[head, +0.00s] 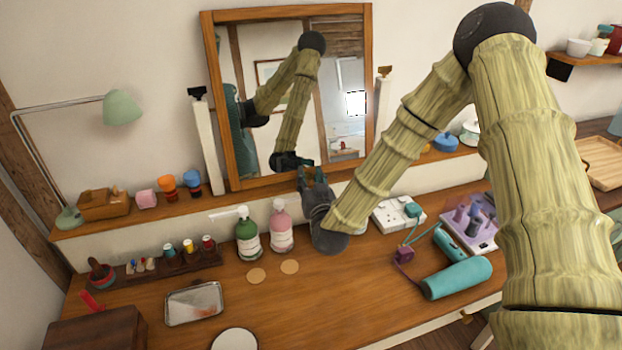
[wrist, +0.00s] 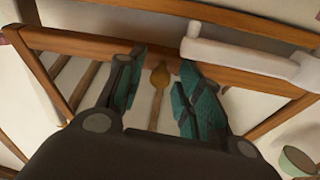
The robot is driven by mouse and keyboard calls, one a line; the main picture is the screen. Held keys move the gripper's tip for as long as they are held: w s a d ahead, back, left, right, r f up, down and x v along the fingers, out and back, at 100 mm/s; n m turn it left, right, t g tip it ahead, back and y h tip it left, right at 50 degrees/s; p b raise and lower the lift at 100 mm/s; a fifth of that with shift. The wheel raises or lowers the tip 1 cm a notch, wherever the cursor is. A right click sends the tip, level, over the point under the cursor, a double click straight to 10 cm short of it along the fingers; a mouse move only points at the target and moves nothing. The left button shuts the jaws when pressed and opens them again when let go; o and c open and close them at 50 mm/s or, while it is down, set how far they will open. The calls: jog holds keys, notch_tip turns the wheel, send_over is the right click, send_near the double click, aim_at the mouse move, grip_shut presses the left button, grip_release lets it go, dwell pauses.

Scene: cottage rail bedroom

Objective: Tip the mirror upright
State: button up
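The mirror (head: 220,130) has a wooden frame and stands on the wooden ledge between two pale posts; its exact tilt is hard to judge. Its glass reflects my arm and the room. My gripper (head: 312,174) is at the mirror's lower edge, right of its middle. In the wrist view my gripper (wrist: 158,88) has its teal fingers spread apart. A small wooden knob (wrist: 160,76) shows between them, in front of the wooden frame bar (wrist: 80,43). I cannot tell whether either finger touches it. My wrist hides the lower part of that view.
A green pump bottle (head: 247,238) and a pink bottle (head: 281,230) stand left of my gripper. Small cups and a wooden box (head: 103,204) line the ledge at left.

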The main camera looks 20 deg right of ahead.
grip_shut()
jog(key=shift+w, duration=0.1)
jog(key=shift+w+f+b, duration=0.4)
jog(key=shift+w+b, duration=0.2)
jog(key=shift+b, duration=0.05)
jog(key=shift+w+f, duration=0.1)
jog(key=shift+w, duration=0.4)
jog(key=shift+o, duration=1.7)
grip_release()
jog(key=s+a, duration=0.1)
jog(key=s, duration=1.1)
